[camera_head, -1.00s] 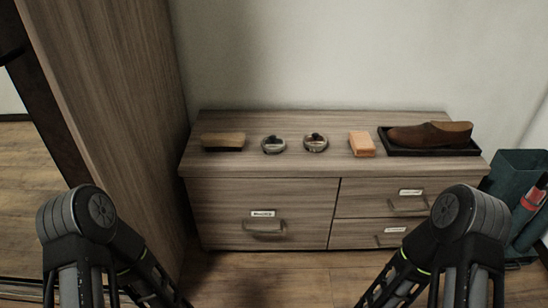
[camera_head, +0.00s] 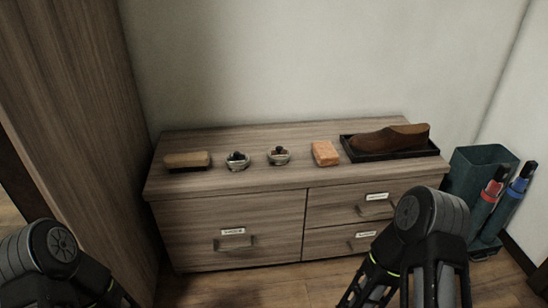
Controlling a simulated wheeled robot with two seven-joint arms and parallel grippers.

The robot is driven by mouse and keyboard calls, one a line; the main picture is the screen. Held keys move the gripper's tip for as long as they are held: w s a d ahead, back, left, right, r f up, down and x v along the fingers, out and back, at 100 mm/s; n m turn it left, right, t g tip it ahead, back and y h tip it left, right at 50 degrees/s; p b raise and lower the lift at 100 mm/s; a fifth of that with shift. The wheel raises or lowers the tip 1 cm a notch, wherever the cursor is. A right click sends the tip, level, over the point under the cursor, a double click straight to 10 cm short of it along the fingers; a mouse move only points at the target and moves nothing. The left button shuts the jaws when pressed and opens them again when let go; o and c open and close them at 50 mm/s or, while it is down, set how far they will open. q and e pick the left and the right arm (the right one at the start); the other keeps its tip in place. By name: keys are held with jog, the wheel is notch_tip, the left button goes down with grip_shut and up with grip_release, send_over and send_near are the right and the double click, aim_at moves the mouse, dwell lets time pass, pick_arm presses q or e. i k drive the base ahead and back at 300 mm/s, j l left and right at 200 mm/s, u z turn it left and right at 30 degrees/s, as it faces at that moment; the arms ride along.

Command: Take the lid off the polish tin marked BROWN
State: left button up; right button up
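Two small round metal tins stand side by side on top of the wooden cabinet (camera_head: 210,187). The left tin (camera_head: 237,164) and the right tin (camera_head: 279,158) each have a dark knob or dark detail on top. Any marking on them is too small to read, so I cannot tell which is BROWN. My left and right arms show at the bottom corners, well in front of and below the tins. The grippers at their ends are out of the picture.
A brush (camera_head: 187,160) lies left of the tins. A green bin (camera_head: 480,165) with umbrella-like items stands right of the cabinet. A tall wooden panel (camera_head: 75,110) rises at left.

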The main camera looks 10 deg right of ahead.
aim_at(279, 154)
jog(key=i+l, duration=0.15)
jog(key=l, duration=0.25)
jog(key=i+l, duration=0.15)
jog(key=l, duration=0.25)
jog(key=i+l, duration=0.15)
jog(key=l, duration=0.25)
jog(key=i+l, duration=0.15)
jog(key=l, duration=0.25)
jog(key=l+u, duration=0.15)
jog(key=u, duration=1.7)
jog(key=i+l, duration=0.05)
